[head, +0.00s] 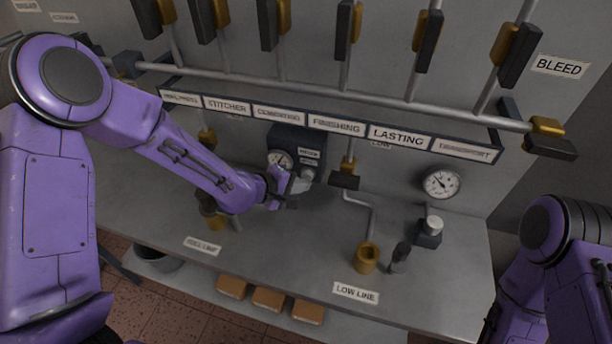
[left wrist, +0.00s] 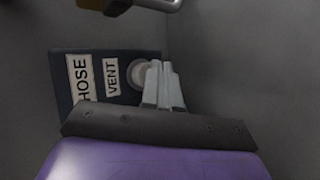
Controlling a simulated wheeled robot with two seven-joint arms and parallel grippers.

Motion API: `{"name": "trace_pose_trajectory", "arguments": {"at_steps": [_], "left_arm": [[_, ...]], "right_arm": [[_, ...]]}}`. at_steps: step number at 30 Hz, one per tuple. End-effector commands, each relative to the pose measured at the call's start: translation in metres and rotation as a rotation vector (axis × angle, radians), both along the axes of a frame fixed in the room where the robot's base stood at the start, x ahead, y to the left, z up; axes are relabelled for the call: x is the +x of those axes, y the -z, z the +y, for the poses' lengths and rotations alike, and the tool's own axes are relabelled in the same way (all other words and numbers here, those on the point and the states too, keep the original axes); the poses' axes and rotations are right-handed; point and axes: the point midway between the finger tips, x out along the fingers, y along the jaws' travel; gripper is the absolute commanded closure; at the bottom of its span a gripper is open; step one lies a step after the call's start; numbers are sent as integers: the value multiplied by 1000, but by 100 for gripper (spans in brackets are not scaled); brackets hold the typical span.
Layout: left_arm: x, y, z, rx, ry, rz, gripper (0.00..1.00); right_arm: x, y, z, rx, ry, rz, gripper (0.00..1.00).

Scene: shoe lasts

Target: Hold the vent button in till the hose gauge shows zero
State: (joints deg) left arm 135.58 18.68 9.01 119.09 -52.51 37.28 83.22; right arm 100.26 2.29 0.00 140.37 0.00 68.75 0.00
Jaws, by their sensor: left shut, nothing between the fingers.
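The hose gauge (head: 280,160) is a small white dial on a dark box (head: 291,138) on the bench; my left gripper partly covers its lower right, and its needle reading is too small to tell. In the left wrist view the dark panel carries a HOSE label (left wrist: 81,77) and a VENT label (left wrist: 111,77). The pale round vent button (left wrist: 138,75) is beside the VENT label, partly behind my fingertips. My left gripper (head: 305,184) is shut and empty, its fingertips (left wrist: 161,68) at the button. I cannot tell whether they touch or press it. My right gripper is out of view.
A larger gauge (head: 441,183) is on the back wall at right. A brass cup (head: 366,257) and a dark upright handle (head: 400,257) stand near the LOW LINE label (head: 356,293). A pipe rail (head: 380,99) with levers and a label strip runs above the bench.

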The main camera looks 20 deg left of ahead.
Motion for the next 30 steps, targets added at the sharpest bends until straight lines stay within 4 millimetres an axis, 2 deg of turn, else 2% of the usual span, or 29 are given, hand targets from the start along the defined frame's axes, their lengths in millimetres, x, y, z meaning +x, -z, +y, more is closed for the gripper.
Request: {"name": "trace_pose_trajectory", "arguments": {"at_steps": [30], "left_arm": [[9, 0, 0, 0, 0, 0, 100]], "right_arm": [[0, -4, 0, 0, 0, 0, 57]]}}
